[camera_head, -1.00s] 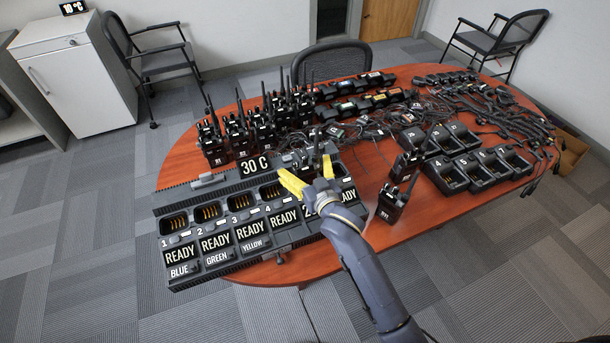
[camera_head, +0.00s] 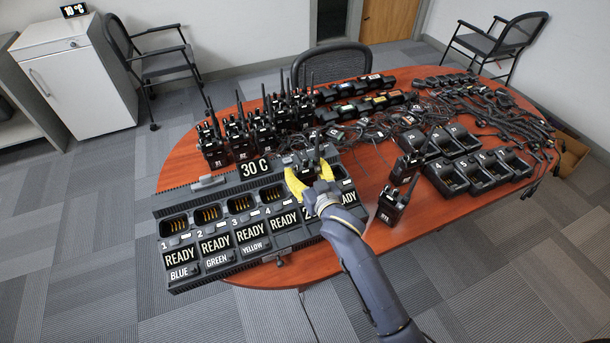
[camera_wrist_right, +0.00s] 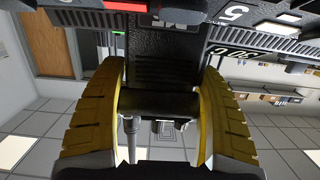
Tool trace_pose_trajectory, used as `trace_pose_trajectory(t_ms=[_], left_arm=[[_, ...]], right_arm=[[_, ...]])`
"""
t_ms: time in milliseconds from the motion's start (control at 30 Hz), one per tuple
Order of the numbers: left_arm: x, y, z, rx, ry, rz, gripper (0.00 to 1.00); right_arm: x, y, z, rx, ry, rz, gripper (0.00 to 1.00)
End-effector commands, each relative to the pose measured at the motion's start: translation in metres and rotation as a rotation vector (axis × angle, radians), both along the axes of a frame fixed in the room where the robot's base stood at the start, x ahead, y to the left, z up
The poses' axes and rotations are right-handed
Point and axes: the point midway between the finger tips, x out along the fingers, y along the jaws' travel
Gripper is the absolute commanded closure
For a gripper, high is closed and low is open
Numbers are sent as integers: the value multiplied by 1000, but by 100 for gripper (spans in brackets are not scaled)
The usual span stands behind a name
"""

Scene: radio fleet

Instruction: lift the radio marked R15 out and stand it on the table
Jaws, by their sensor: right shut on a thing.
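My right gripper (camera_head: 311,177) has its yellow fingers shut on a black radio (camera_head: 314,152) at the slot near number 5 of the multi-slot charger (camera_head: 232,265). In the right wrist view the radio's dark body (camera_wrist_right: 165,65) runs between the two yellow fingers of the gripper (camera_wrist_right: 162,105). The charger's face with a 5 (camera_wrist_right: 236,12) is close beside it. The radio's marking is hidden, so I cannot read R15 on it. I cannot tell whether its base is still seated in the slot. My left gripper is not in view.
Several radios (camera_head: 240,138) stand at the table's back left. Two radios stand right of my arm, the nearer one (camera_head: 390,207) by the front edge. Empty chargers (camera_head: 478,170) and tangled cables (camera_head: 500,110) fill the right. Bare wood (camera_head: 364,178) shows between charger and radios.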

Motion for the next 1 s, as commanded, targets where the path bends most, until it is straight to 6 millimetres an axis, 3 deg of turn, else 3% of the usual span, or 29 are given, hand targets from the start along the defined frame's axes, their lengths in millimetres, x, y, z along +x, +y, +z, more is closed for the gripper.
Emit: trace_pose_trajectory(t_ms=[267, 800, 1000], left_arm=[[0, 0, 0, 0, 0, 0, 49], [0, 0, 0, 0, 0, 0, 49], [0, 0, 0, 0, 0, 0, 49]], right_arm=[[1, 0, 20, 2, -6, 0, 79], [1, 0, 138, 4, -6, 0, 79], [0, 0, 172, 4, -6, 1, 79]])
